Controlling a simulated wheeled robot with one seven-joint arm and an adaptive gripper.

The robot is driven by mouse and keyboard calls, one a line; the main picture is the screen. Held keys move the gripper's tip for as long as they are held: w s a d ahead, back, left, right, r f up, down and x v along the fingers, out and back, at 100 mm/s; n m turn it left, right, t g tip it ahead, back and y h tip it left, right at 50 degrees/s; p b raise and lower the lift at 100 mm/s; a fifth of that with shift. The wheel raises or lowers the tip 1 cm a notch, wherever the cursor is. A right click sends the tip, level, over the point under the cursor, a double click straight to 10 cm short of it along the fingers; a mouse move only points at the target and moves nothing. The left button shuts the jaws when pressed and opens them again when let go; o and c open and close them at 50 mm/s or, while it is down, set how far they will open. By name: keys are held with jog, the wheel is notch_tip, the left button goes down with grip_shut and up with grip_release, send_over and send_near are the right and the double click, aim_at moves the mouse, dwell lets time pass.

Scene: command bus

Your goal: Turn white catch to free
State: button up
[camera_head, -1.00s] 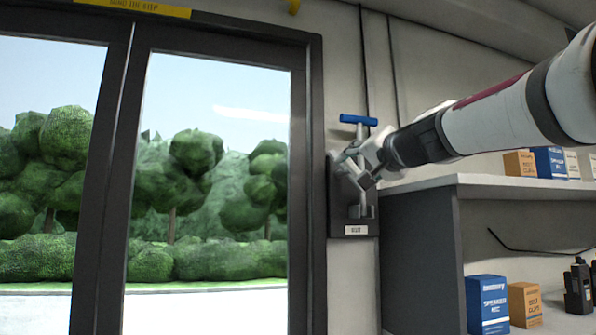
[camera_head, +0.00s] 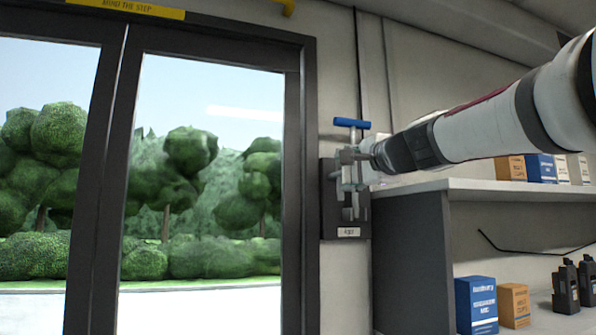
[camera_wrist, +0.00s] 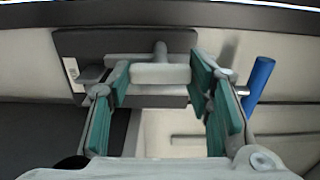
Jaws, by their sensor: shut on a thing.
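The white catch (camera_wrist: 160,73) shows in the wrist view as a pale T-shaped piece on a dark backing plate (camera_wrist: 85,43). My gripper (camera_wrist: 162,88) is shut on the catch, with teal pads at its two ends. In the head view my gripper (camera_head: 350,172) is at the dark plate (camera_head: 330,205) beside the door frame and hides most of the catch. A blue T-handle (camera_head: 352,123) stands just above my gripper; it also shows at the right of the wrist view (camera_wrist: 260,78). A small label (camera_head: 349,232) is low on the plate; its text is too blurred to read.
A glazed door (camera_head: 205,180) with a dark frame is left of the plate. A shelf unit (camera_head: 412,260) is close below and right of my arm, with boxes (camera_head: 477,305) and radios (camera_head: 566,290) on it. Bare wall lies above the blue handle.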

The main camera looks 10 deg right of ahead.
jog(key=shift+f, duration=0.1)
dwell(0.5)
jog(key=o, duration=1.2)
jog(key=shift+c, duration=0.2)
jog(key=s+d, duration=0.2)
jog(key=s, duration=0.9)
jog(key=shift+s+d, duration=0.2)
jog(key=shift+s, duration=0.2)
jog(key=s+a+f+n+g, duration=0.25)
jog(key=s+f+n, duration=0.2)
jog(key=f, duration=0.65)
jog(key=s+a+f+n+g+h, duration=0.1)
jog(key=s+f+n+g, duration=0.4)
jog(key=f, duration=0.6)
jog(key=s+a+f+n+g, duration=0.25)
jog(key=s+f, duration=0.35)
jog(key=f, duration=0.5)
jog(key=s+d+f+n+g+h, duration=0.2)
jog(key=s+d+f+n+g, duration=0.1)
jog(key=s+f, duration=0.6)
jog(key=shift+d+f+n+h, duration=0.2)
jog(key=shift+d+n+h, duration=0.1)
jog(key=shift+d, duration=0.05)
